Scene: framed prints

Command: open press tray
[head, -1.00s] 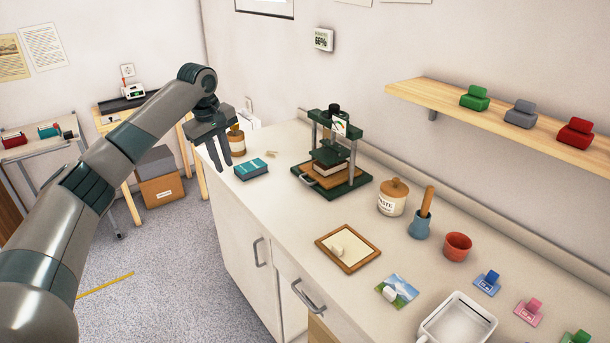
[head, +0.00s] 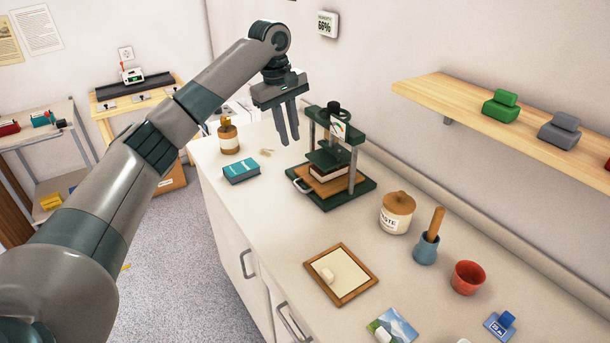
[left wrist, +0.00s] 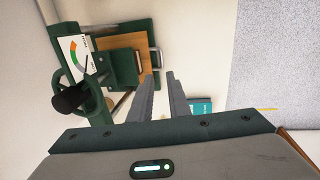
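The green press (head: 333,160) stands on the counter, with a dial and a dark knob on top; it also shows in the left wrist view (left wrist: 105,62). Its wooden tray (head: 322,184) lies under the pressing plate with a book (head: 330,169) on it. The tray's metal handle (head: 301,186) faces left; it shows in the left wrist view too (left wrist: 154,60). My left gripper (head: 290,143) points down, above and left of the press, apart from the handle. Its two fingers (left wrist: 162,95) are apart with nothing between them. My right gripper is not in view.
A teal book (head: 241,171) and an amber bottle (head: 228,137) are left of the press. The paste jar (head: 396,213), blue pot (head: 426,250), red cup (head: 467,277) and framed board (head: 341,274) stand nearer. The shelf (head: 480,112) overhangs the right side.

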